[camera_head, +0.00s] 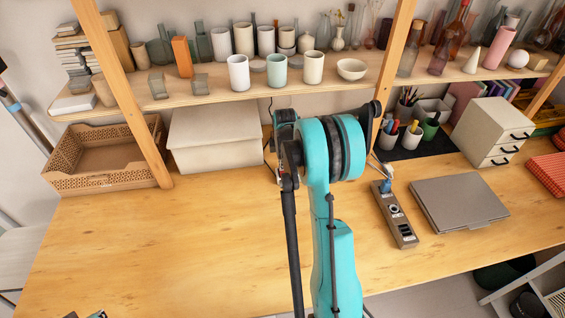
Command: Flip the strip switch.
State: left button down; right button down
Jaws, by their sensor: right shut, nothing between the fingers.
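The power strip (393,213) lies on the wooden desk right of centre, running from upper left to lower right. A blue plug (386,186) sits at its far end. Dark sockets and a round light part show on its top; the switch's position is too small to tell. My teal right arm rises through the middle of the view, left of the strip. My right gripper (288,182) seems to be the dark part left of the arm's upper joint, shut and empty, apart from the strip. Only a small tip, perhaps of my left gripper (97,314), shows at the bottom left edge.
A closed grey laptop (460,202) lies right of the strip. Pen cups (412,136) and a drawer box (492,132) stand behind. A wicker basket (105,183) and a pale box (215,140) stand at the back left. Shelf posts rise from the desk.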

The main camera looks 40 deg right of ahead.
dwell(0.3)
jog(key=shift+w+d+f+g, duration=0.1)
jog(key=shift+w+f+g, duration=0.1)
jog(key=shift+f+g, duration=0.25)
jog(key=shift+r, duration=0.1)
jog(key=shift+s, duration=0.2)
jog(key=shift+s+a, duration=0.45)
jog(key=shift+s, duration=0.15)
